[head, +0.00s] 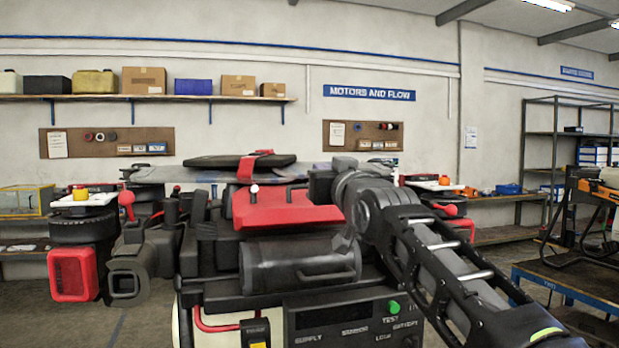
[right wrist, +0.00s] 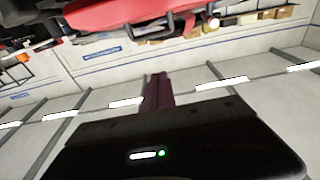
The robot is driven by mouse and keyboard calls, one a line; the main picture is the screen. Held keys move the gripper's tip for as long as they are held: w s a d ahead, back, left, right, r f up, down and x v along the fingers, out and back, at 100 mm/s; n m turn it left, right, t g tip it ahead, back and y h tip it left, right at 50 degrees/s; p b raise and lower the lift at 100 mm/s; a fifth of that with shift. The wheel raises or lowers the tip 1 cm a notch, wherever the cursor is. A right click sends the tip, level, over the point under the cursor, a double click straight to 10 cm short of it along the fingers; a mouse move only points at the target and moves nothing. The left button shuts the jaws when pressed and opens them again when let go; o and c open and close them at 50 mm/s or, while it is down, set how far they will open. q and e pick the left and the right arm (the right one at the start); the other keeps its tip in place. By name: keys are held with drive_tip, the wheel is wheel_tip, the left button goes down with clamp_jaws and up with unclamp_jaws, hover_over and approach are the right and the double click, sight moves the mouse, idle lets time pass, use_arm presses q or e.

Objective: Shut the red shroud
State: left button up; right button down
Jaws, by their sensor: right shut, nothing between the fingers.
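The red shroud (head: 285,209) is a broad red panel on the drone in the middle of the head view, its upper face showing and tilted toward me. I cannot tell how far open it stands. A white round knob (head: 254,189) shows at its back left. In the right wrist view the red shroud (right wrist: 115,12) crosses the top edge, with a dark bracket near it. My right gripper (head: 322,187) is by the panel's back right corner; its fingers (right wrist: 158,88) are shut and empty, apart from the red panel in the wrist view. My left gripper is not in view.
Below the shroud are a dark grey cylinder (head: 300,262) and a control box (head: 350,318) with a green button. Drone motors (head: 82,228) stick out left and right. A blue cart (head: 575,290) stands at the right. A wall shelf (head: 150,98) is behind.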

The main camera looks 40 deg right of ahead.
sight(310, 206)
drive_tip(key=w+d+p, duration=0.1)
drive_tip(key=w+p, duration=0.1)
drive_tip(key=w+d+f+p, duration=0.1)
drive_tip(key=w+p, duration=0.1)
drive_tip(key=w, duration=0.1)
drive_tip(key=w+d+p, duration=0.1)
drive_tip(key=w+p, duration=0.1)
drive_tip(key=shift+w+f, duration=0.35)
drive_tip(key=shift+w+a+f, duration=0.1)
drive_tip(key=shift+w+f, duration=0.1)
drive_tip(key=shift+f, duration=0.35)
wheel_tip(310, 206, down, 3)
drive_tip(key=b, duration=0.3)
drive_tip(key=shift+s+f, duration=0.15)
drive_tip(key=shift+r, duration=0.25)
